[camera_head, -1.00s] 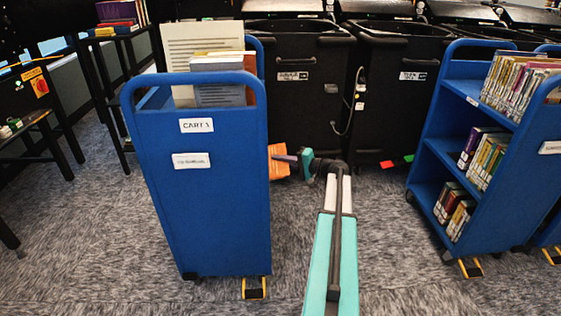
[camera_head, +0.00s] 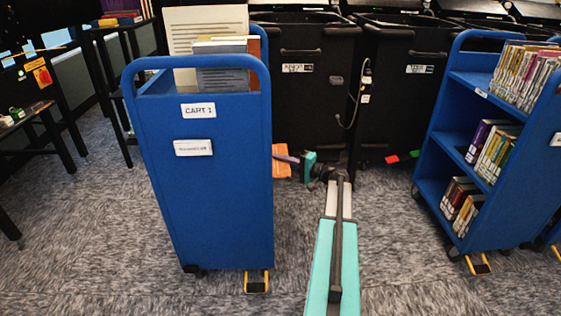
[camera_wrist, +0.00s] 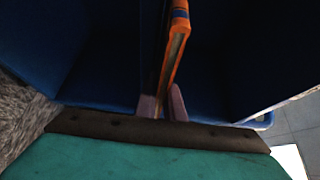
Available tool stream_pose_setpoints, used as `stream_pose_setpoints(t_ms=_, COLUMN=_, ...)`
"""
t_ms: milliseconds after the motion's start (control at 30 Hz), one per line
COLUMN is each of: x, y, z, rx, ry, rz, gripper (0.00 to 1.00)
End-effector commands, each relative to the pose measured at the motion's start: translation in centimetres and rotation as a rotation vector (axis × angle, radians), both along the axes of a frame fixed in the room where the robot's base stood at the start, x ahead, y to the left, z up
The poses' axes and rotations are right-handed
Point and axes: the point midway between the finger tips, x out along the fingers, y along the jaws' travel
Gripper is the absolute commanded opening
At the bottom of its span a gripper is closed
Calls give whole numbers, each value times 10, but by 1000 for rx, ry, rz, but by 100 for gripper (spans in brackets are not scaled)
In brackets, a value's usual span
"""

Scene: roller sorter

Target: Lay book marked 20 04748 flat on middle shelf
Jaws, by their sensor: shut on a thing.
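My gripper (camera_wrist: 162,107) is shut on an orange book (camera_wrist: 178,42), which stands on edge between the fingers in the wrist view. In the head view the orange book (camera_head: 281,162) shows at the right side of the blue cart labelled CART 1 (camera_head: 200,200), partly hidden behind its end panel. My gripper (camera_head: 291,159) is beside it there. In the wrist view, dark blue cart surfaces (camera_wrist: 105,60) lie around the book. The number on the book cannot be read. The cart's middle shelf is hidden behind the end panel in the head view.
Books and a large pale sheet-like item (camera_head: 206,28) stand on top of CART 1. Black bins (camera_head: 300,100) are behind. Another blue cart (camera_head: 448,165) with books on several shelves stands at the right. Open carpet lies between the carts.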

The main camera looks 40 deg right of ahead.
Motion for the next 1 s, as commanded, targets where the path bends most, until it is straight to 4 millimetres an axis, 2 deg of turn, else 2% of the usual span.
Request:
stream_pose_setpoints(t_ms=533, x=1, y=1, z=-3, rx=16, ry=-14, rz=0, gripper=0)
stream_pose_setpoints(t_ms=567, x=1, y=1, z=-3, rx=16, ry=-14, rz=0, gripper=12)
stream_pose_setpoints(t_ms=667, x=1, y=1, z=-3, rx=16, ry=-14, rz=0, gripper=29)
stream_pose_setpoints(t_ms=1000, x=0, y=1, z=-6, rx=12, ry=-10, rz=0, gripper=30)
